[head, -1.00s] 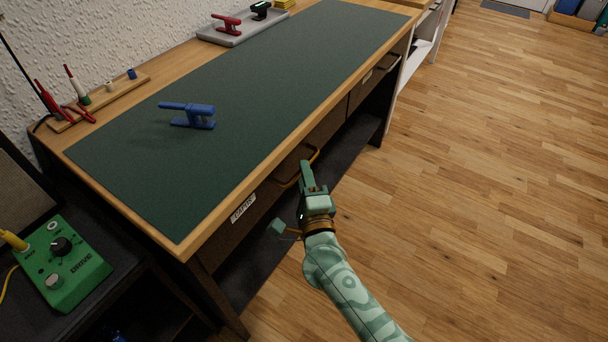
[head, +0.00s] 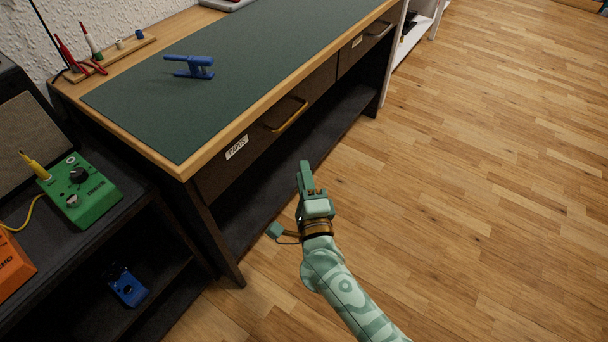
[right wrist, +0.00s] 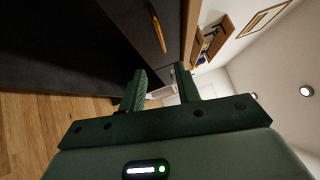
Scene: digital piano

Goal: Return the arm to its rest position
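My right gripper (head: 307,172) is in front of the workbench (head: 237,130), over the wooden floor, with the mint-green patterned forearm behind it. It touches nothing that I can see. In the right wrist view its two green fingers (right wrist: 160,78) stand apart with nothing between them. My left gripper and arm are not in view.
The bench has a green mat (head: 255,65) with a blue clamp-like tool (head: 195,67) on it. A drawer handle (head: 290,116) sticks out of its front. A dark shelf at left holds a green pedal (head: 82,190) and a blue pedal (head: 128,288). Open floor (head: 480,180) lies right.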

